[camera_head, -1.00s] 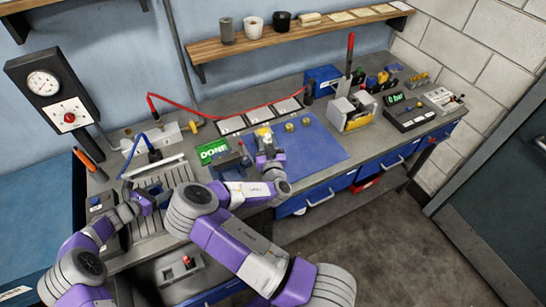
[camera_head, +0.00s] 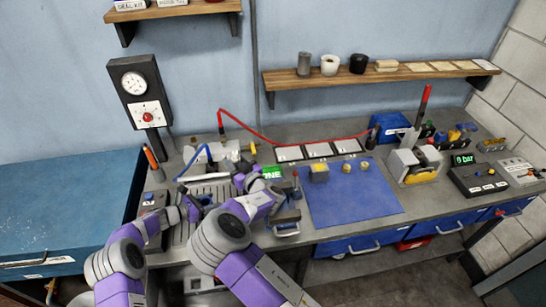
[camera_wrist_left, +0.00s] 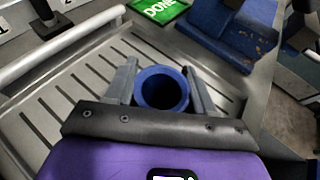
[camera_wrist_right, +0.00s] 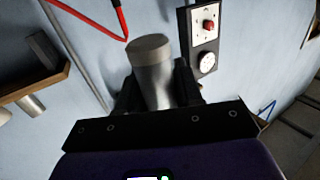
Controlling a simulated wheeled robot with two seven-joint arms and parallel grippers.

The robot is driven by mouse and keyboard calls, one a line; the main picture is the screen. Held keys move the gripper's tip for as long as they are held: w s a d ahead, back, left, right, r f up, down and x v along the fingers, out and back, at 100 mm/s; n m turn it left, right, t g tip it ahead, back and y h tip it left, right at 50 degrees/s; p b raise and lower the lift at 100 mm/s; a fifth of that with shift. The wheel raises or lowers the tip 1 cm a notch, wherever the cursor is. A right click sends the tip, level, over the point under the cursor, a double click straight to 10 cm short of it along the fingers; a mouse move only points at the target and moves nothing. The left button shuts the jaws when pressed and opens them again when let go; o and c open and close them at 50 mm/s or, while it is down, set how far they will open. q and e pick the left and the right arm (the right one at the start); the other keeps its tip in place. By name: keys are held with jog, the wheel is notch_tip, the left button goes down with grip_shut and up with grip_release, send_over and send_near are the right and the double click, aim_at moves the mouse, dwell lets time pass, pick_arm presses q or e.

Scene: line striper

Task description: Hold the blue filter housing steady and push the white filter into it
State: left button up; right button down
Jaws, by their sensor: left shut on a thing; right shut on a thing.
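The blue filter housing (camera_wrist_left: 162,90) is an open-topped round cup in the left wrist view, its inside dark and empty. My left gripper (camera_head: 197,205) is shut around it, one finger on each side, over the slotted metal tray (camera_head: 207,190). The white filter (camera_wrist_right: 153,72) is a pale cylinder, greyish in shade, in the right wrist view. My right gripper (camera_head: 246,166) is shut on it and holds it up behind and to the right of the housing, apart from it. In the head view the arms partly hide both parts.
A blue mat (camera_head: 350,200) with small yellow pieces lies farther right. A gauge post (camera_head: 140,90) stands at the back left. A red hose (camera_head: 262,137) runs along the back. A blue vise-like block (camera_head: 288,218) sits at the front edge.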

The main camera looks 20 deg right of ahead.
jog(key=a+f+n+g+y, duration=0.1)
jog(key=a+f+n+y, duration=0.15)
jog(key=a, duration=1.15)
jog(key=shift+m, duration=0.35)
jog(key=shift+s+d+f, duration=0.1)
jog(key=shift+d+f, duration=0.05)
jog(key=shift+f, duration=2.5)
jog(key=shift+s+d+f, duration=0.1)
jog(key=shift+s+f, duration=0.05)
jog(key=shift+f, duration=0.6)
jog(key=shift+r, duration=0.2)
jog(key=shift+r, duration=0.2)
jog(key=shift+r, duration=0.2)
jog(key=shift+f, duration=0.6)
dwell(1.3)
jog(key=shift+r, duration=0.3)
